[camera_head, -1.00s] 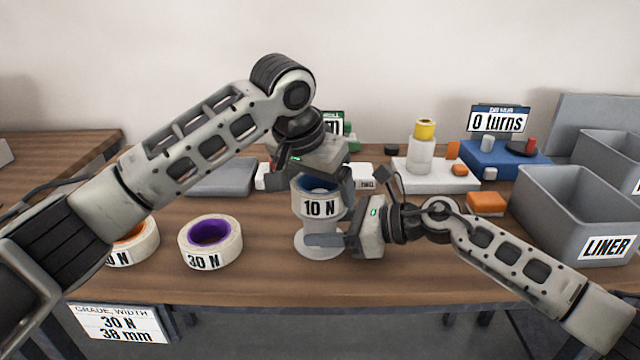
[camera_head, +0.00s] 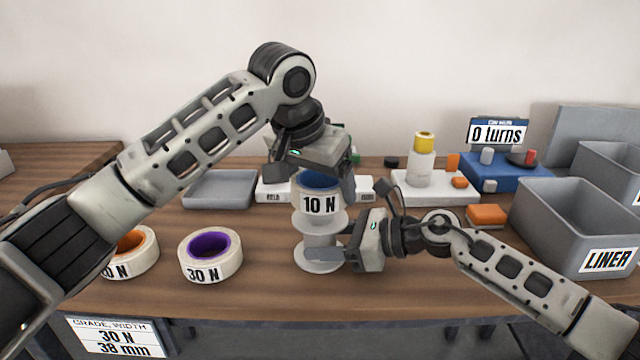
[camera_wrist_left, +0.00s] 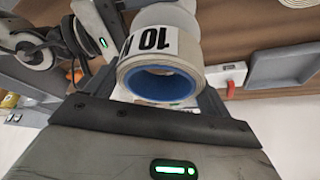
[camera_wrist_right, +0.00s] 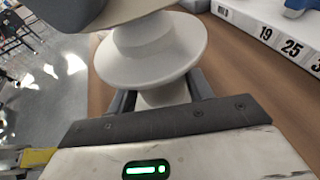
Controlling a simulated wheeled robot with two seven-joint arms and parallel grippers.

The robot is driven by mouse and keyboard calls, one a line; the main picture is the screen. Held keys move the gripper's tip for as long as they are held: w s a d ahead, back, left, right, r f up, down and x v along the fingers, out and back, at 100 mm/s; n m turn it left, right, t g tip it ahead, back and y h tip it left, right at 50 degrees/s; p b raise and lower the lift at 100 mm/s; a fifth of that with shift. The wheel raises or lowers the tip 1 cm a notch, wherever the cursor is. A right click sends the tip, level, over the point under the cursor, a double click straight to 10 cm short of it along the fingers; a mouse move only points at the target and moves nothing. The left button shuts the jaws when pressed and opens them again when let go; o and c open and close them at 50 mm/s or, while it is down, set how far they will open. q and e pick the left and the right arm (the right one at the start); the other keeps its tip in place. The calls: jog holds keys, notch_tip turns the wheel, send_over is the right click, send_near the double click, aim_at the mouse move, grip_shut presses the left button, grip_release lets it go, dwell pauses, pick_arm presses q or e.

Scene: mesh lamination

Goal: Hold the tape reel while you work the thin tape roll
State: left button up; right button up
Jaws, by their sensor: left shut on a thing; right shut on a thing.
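The thin tape roll (camera_head: 320,206), white with a blue core and marked 10 N, is at the top of the pale tape reel (camera_head: 319,246), above its upper flange. It also shows in the left wrist view (camera_wrist_left: 195,48). My left gripper (camera_head: 318,180) comes from above and is shut on this roll. My right gripper (camera_head: 338,251) is shut on the reel below the upper flange, from the right. In the right wrist view, the reel (camera_wrist_right: 150,62) shows a bare neck between flange and roll. How far the roll still surrounds the reel's top is hidden.
A 30 N roll with a purple core (camera_head: 211,256) and an orange-cored roll (camera_head: 131,252) lie left. A grey tray (camera_head: 220,188) sits behind. At right are an orange block (camera_head: 487,214), the grey LINER bin (camera_head: 575,235) and a blue unit (camera_head: 505,172) with a "0 turns" sign.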

pick_arm(q)
jog(key=shift+r, duration=2.25)
pick_arm(e)
jog(key=o, duration=1.5)
jog(key=shift+c, duration=0.2)
jog(key=shift+d, duration=0.1)
